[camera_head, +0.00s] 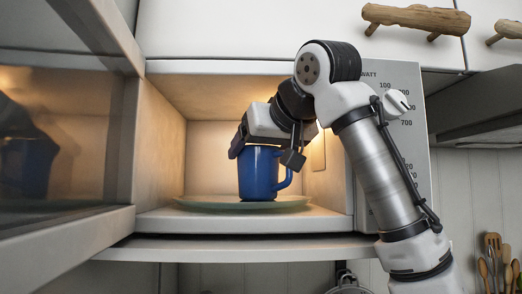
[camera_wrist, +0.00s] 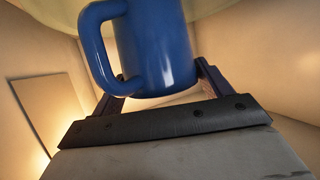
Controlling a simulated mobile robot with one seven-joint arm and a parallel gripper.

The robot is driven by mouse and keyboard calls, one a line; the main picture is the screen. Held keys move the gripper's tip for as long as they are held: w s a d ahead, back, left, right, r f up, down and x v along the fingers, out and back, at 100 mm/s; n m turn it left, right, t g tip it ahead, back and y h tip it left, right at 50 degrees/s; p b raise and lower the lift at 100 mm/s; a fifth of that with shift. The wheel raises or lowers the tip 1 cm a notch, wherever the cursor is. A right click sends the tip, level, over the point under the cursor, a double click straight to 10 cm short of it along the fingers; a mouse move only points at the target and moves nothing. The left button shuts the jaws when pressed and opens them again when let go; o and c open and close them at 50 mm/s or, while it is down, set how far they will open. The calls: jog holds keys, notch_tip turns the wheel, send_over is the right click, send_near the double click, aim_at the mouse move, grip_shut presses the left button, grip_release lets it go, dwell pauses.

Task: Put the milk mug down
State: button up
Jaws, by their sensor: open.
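A blue mug (camera_head: 258,174) stands upright on a pale green plate (camera_head: 205,202) inside the lit microwave (camera_head: 160,135). Its handle points right in the head view. My gripper (camera_head: 268,153) is inside the microwave at the mug's upper part, with one finger on either side of it. The jaws are open. In the wrist view the mug (camera_wrist: 155,50) sits between the fingers of my gripper (camera_wrist: 160,85), with its handle at the left. Whether a finger touches the mug is unclear. The mug's inside is hidden, so I cannot see any milk.
The microwave door (camera_head: 70,130) hangs open at the left. The control panel with a white knob (camera_head: 396,102) is at the right, behind my arm. Cupboards with driftwood handles (camera_head: 418,19) are above. Wooden utensils (camera_head: 493,245) stand at the lower right.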

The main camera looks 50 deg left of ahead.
jog(key=s+d+r+b, duration=0.1)
jog(key=s+d+b, duration=0.2)
jog(key=d, duration=1.1)
jog(key=shift+s+d+r+b, duration=0.15)
jog(key=shift+s+b, duration=0.25)
jog(key=shift+s, duration=0.15)
